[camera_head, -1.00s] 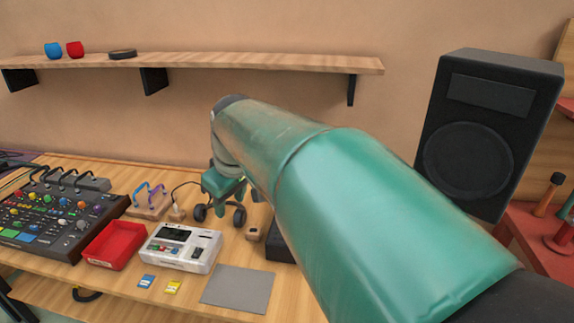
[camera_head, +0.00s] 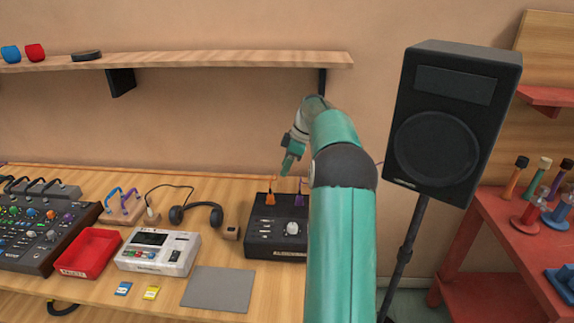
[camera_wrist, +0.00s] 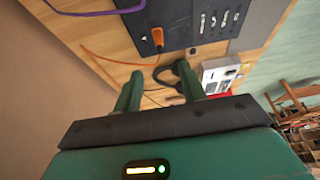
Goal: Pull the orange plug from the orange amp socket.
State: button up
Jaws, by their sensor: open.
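The black amp (camera_head: 263,236) stands on the wooden table, partly hidden by my arm in the head view. The orange plug (camera_head: 270,199) stands upright in a socket at the amp's back left, with a purple plug (camera_head: 299,200) to its right. My gripper (camera_head: 287,168) is above and behind the plugs, open and empty, apart from the orange plug. In the wrist view, the orange plug (camera_wrist: 158,37) sits at the amp's edge (camera_wrist: 200,22), beyond the two spread green fingers (camera_wrist: 160,75). An orange cable (camera_wrist: 110,60) runs from it. The socket itself is hidden.
A shelf (camera_head: 200,64) hangs above. A tall black speaker (camera_head: 440,130) stands to the right.

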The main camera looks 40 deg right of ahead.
aim_at(272, 194)
jog(key=x, duration=1.4)
jog(key=shift+s+d, duration=0.1)
grip_shut()
jog(key=shift+r, duration=0.15)
jog(key=shift+r, duration=0.8)
jog(key=shift+r, duration=0.2)
